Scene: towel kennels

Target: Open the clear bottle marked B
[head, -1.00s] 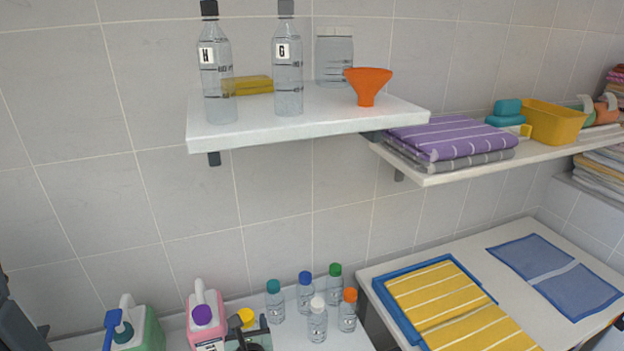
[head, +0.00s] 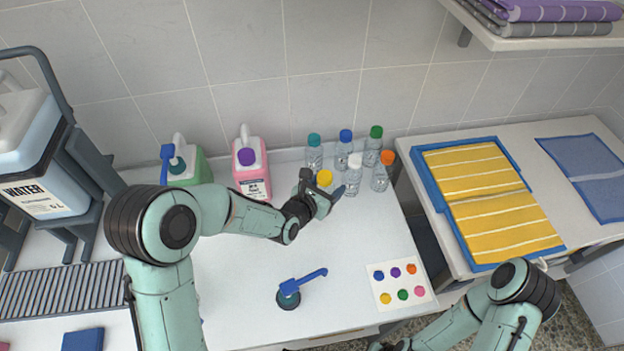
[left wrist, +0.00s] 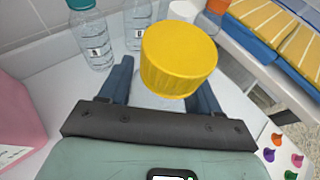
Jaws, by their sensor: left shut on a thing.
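A clear bottle with a yellow cap (head: 324,178) is held in my left gripper (head: 325,200). In the left wrist view the yellow cap (left wrist: 178,58) is on the bottle and stands above the two dark fingers (left wrist: 160,92), which are shut around the clear body below it. The bottle's own marking is hidden, so I cannot confirm a B. Other clear bottles behind it have teal (head: 314,140), blue (head: 345,136), green (head: 376,132), white (head: 355,161) and orange (head: 387,158) caps; their labels are too small to read. My right arm enters at the lower right; its gripper is not clearly visible.
A pink jug (head: 251,178) and a green jug (head: 188,172) stand left of the bottles. A blue-handled pump (head: 290,295) and a card with coloured dots (head: 402,284) lie at the front. The bench (head: 240,270) middle is clear. A water container (head: 40,165) stands left.

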